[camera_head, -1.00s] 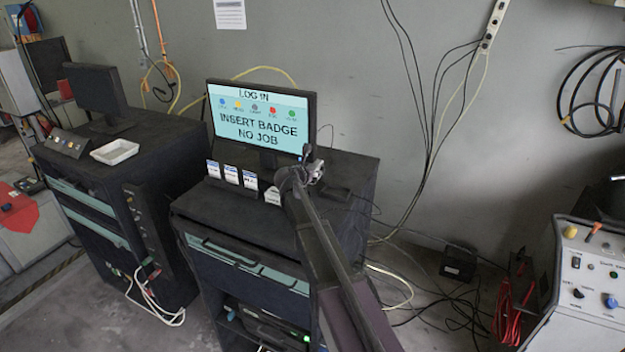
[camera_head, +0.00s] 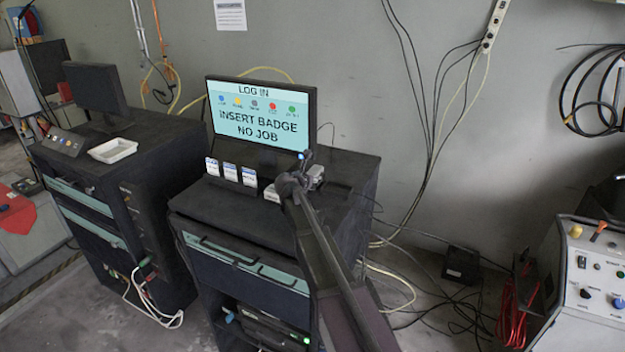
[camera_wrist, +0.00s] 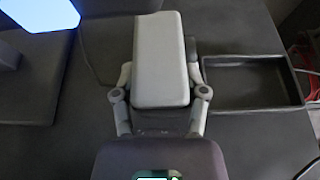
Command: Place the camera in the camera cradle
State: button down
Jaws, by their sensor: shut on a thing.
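The camera is a pale grey box (camera_wrist: 162,60) in the wrist view, shut between the two fingers of my gripper (camera_wrist: 161,82). A shallow black open tray (camera_wrist: 252,84), which looks like the camera cradle, lies empty just right of the camera in the wrist view. The camera is beside the tray, not inside it. The gap between the camera and the cart top cannot be judged.
A monitor (camera_head: 262,112) reading "INSERT BADGE NO JOB" stands behind and left of my gripper. Several white badges (camera_head: 230,172) stand in front of it. Another cart with a white tray (camera_head: 113,150) is at left. A control panel (camera_head: 598,265) is at far right.

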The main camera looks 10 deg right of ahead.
jog(key=shift+f, duration=0.15)
jog(key=shift+c, duration=0.6)
grip_release()
jog(key=shift+r, duration=0.25)
jog(key=p+v, duration=0.4)
jog(key=v, duration=0.6)
jog(key=shift+s+a+r, duration=0.1)
jog(key=shift+s+r, duration=0.1)
jog(key=shift+s, duration=0.1)
jog(key=shift+s+a+r+p, duration=0.15)
jog(key=shift+s+a+p, duration=0.2)
jog(key=shift+s+a, duration=0.1)
